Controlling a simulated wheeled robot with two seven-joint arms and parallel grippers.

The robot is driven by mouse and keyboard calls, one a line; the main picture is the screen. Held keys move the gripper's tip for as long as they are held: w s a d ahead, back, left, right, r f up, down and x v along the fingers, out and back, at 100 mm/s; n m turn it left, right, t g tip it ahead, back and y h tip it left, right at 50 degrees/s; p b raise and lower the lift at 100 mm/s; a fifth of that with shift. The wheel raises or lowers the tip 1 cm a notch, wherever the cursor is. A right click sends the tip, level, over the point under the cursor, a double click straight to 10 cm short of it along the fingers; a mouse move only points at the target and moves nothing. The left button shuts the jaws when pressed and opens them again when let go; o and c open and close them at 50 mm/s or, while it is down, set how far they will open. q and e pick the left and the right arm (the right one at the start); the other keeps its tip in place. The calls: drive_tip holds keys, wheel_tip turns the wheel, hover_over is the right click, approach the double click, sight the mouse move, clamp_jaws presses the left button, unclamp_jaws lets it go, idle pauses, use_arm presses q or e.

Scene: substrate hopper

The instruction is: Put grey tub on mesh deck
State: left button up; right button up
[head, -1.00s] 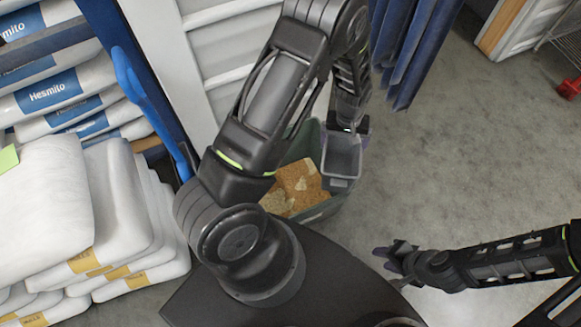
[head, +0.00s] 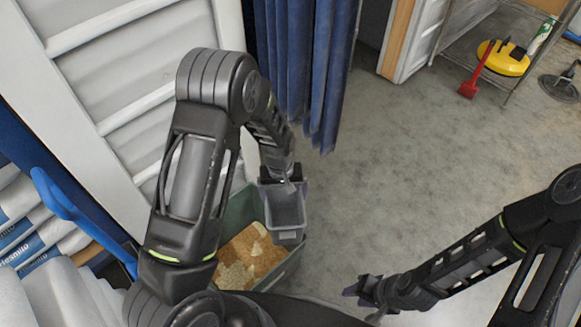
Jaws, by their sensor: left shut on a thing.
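The grey tub (head: 286,208) is a small open-topped box. My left gripper (head: 281,182) is shut on its far rim and holds it, opening upward, over the right side of a green bin. The tub looks empty. My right gripper (head: 362,291) is low at the bottom centre, apart from the tub; its fingers are too small to tell open from shut. A wire rack shelf (head: 462,55), perhaps the mesh deck, shows at the upper right; I cannot be sure.
The green bin (head: 291,264) holds tan, crumbly substrate. Blue strip curtains (head: 300,60) hang at the top centre beside a white slatted wall (head: 90,75). A red brush (head: 469,88) and a yellow item (head: 503,60) are at the upper right. The grey floor (head: 390,180) between is clear.

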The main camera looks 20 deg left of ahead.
use_arm(q)
wheel_tip(320, 180, up, 22)
drive_tip(key=m+p, duration=0.4)
drive_tip(key=p, duration=0.7)
drive_tip(key=shift+w+d+r+m+p, duration=0.15)
drive_tip(key=shift+w+m+p, duration=0.1)
drive_tip(key=shift+m+p, duration=0.15)
